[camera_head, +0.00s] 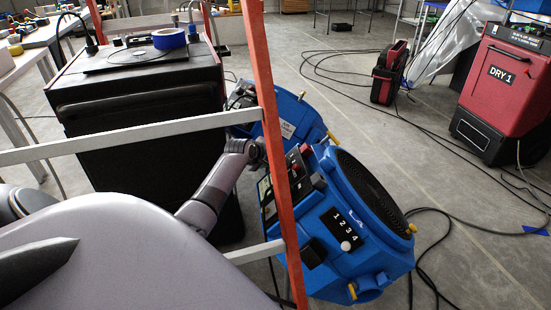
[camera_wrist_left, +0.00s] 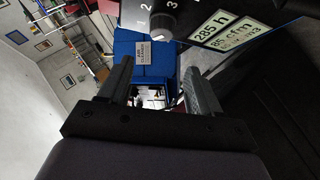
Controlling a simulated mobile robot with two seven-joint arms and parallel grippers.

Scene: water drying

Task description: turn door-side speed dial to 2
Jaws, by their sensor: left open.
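In the left wrist view, a dark round speed dial (camera_wrist_left: 163,22) with a pale mark on its rim sits at the top on a black panel. White numerals, including 1, 2 and 3, stand around it. I cannot tell which number it is set to. My left gripper (camera_wrist_left: 156,66) is open and empty, its fingertips just below the dial in the picture. In the head view, my left gripper (camera_head: 256,151) is by the blue machines, partly behind an orange post. The dial cannot be made out there. My right gripper is not in view.
A near blue machine (camera_head: 378,225) has a black plate numbered 1 to 4; another blue machine (camera_head: 293,115) stands behind. An orange post (camera_head: 264,80) and pale bars cross my arm's area. A black cabinet (camera_head: 140,95) stands left. Cables lie on the floor, right.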

